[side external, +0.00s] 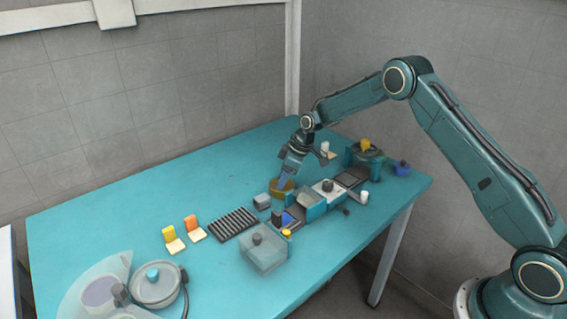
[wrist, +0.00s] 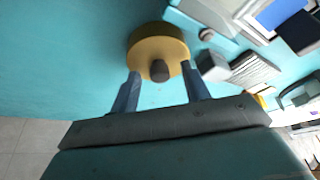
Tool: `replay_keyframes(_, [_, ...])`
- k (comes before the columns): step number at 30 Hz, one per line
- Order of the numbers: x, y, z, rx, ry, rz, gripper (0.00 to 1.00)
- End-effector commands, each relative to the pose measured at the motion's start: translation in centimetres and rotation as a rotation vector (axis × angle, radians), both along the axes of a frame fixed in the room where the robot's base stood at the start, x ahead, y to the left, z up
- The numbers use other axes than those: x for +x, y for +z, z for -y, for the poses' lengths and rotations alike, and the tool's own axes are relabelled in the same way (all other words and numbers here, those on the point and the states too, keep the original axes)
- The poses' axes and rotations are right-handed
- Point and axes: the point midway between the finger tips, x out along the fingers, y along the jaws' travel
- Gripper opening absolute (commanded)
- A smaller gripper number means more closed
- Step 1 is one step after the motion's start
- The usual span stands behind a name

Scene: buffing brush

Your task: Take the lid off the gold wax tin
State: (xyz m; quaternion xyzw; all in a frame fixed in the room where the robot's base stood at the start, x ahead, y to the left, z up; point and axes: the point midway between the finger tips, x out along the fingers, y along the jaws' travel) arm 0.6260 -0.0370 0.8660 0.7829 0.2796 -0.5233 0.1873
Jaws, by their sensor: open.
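The gold wax tin (side external: 277,191) stands on the teal table in the side view, right below my gripper (side external: 284,179). In the wrist view the round gold tin (wrist: 158,40) shows with a dark grey knob (wrist: 159,71) on the side toward me. The knob lies between my two blue fingertips, and my gripper (wrist: 161,72) is open with a gap on each side of it. I cannot make out the seam between lid and tin. In the side view my fingers partly hide the tin.
Teal holders and a pale box (side external: 327,188) crowd the right side. A clear-lidded box (side external: 264,252) is nearer the front. The table behind the tin is clear.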

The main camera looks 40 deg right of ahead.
Motion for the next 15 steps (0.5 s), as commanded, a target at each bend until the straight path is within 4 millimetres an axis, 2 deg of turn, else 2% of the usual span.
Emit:
replay_keyframes(4, [0.0,0.02,0.01,0.0,0.0,0.0,0.44])
replay_keyframes(11, [0.0,0.03,0.01,0.0,0.0,0.0,0.0])
replay_keyframes(15, [0.0,0.04,0.03,0.0,0.0,0.0,0.0])
